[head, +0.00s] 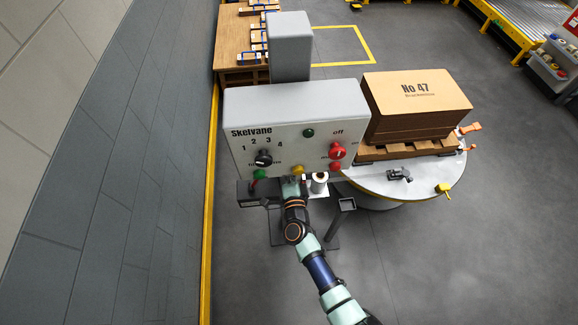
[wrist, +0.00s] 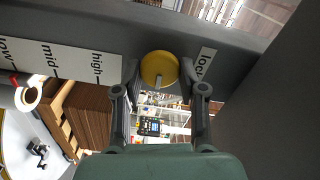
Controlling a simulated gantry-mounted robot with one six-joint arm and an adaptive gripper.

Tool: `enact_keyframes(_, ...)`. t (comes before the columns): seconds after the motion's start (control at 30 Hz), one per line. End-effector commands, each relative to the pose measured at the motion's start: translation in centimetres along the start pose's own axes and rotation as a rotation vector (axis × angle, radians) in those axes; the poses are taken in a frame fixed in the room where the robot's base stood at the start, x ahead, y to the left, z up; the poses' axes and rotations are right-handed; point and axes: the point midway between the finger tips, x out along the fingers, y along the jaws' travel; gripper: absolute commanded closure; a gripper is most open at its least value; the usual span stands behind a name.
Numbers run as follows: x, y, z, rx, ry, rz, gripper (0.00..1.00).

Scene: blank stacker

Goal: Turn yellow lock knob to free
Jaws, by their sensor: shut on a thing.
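The yellow lock knob (wrist: 159,68) is a round disc on a grey bar in the wrist view. My gripper (wrist: 160,76) has one finger on each side of the knob and is shut on it. A white label reading "lock" (wrist: 206,62) is just right of the knob, partly covered by a finger. No "free" label shows. In the head view my gripper (head: 292,184) is at the lower edge of the grey control box (head: 300,100). I cannot tell there which yellow part is the held knob.
The box front carries a black dial (head: 264,158), a red knob (head: 337,151) and several coloured buttons. A white label strip (wrist: 66,60) reads low, mid, high. A turntable (head: 390,187) holds a pallet of brown sheets (head: 415,100) at right. Open floor lies at lower right.

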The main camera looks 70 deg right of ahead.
Motion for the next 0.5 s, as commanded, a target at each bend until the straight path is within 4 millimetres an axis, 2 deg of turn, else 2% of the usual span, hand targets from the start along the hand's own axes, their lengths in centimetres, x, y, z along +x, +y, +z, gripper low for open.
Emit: enact_keyframes(0.5,0.0,0.03,0.01,0.081,0.0,0.0,0.94)
